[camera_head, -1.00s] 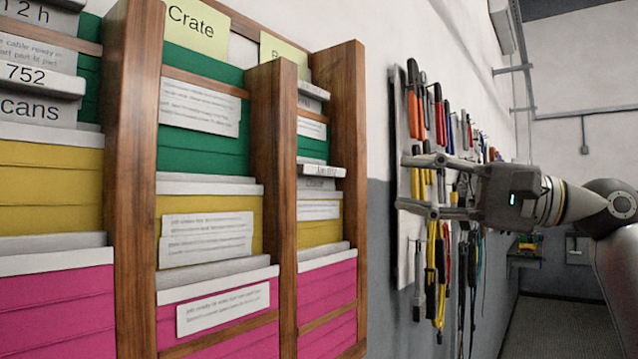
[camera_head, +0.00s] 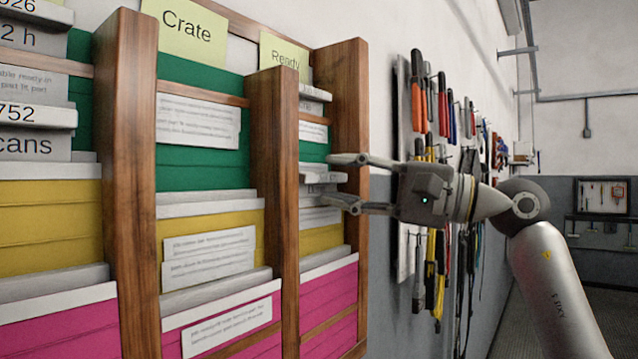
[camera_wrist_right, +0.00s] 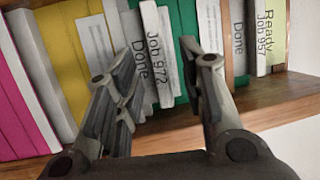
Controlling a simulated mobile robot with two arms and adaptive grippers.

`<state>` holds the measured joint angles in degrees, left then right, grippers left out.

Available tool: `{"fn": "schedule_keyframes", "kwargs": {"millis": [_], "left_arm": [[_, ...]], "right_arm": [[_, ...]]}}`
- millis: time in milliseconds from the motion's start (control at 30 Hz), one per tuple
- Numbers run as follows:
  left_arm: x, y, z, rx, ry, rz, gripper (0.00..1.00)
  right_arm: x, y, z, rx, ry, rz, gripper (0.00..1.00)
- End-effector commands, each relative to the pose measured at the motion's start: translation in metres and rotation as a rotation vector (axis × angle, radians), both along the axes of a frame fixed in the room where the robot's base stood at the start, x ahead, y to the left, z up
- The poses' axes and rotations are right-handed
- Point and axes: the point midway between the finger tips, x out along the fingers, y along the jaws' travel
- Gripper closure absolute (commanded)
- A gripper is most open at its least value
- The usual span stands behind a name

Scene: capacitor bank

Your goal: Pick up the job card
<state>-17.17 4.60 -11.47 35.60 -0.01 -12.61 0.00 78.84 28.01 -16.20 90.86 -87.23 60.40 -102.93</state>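Job cards stand in the pockets of a wall rack. In the right wrist view a white card marked "Job 972" (camera_wrist_right: 158,50) sticks out between my right gripper's fingers, against green and yellow folders. In the head view a white card (camera_head: 312,178) juts from the "Ready" column; its print is too small to read surely. My right gripper (camera_head: 336,179) is open, with its fingertips at the right post of the rack, close to that card. The wrist view also shows the fingers (camera_wrist_right: 160,68) apart, with no clear contact on the card. My left gripper is not in view.
The rack's wooden posts (camera_head: 126,190) stand on both sides of each column. Other cards marked "Done" (camera_wrist_right: 238,45) and "Job 957 Ready" (camera_wrist_right: 265,38) sit close by. A board of hanging tools (camera_head: 432,110) is on the wall behind my right arm.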

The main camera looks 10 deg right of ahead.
Motion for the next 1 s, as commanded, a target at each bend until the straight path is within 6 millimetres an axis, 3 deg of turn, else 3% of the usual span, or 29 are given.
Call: {"fn": "schedule_keyframes", "kwargs": {"millis": [67,367,767,867,1000], "left_arm": [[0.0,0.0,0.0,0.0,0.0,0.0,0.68],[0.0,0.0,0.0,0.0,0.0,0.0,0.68],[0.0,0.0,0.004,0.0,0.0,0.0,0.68],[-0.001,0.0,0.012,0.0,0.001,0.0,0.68],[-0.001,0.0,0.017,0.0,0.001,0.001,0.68]], "right_arm": [[0.0,0.0,-0.001,0.0,0.001,0.0,0.62],[0.0,0.0,-0.001,0.0,0.001,0.0,1.0],[-0.002,-0.005,0.006,-0.001,0.0,-0.002,1.0],[-0.007,-0.015,0.02,0.001,-0.002,-0.003,1.0],[-0.021,-0.043,0.035,0.003,-0.005,-0.007,1.0]]}}
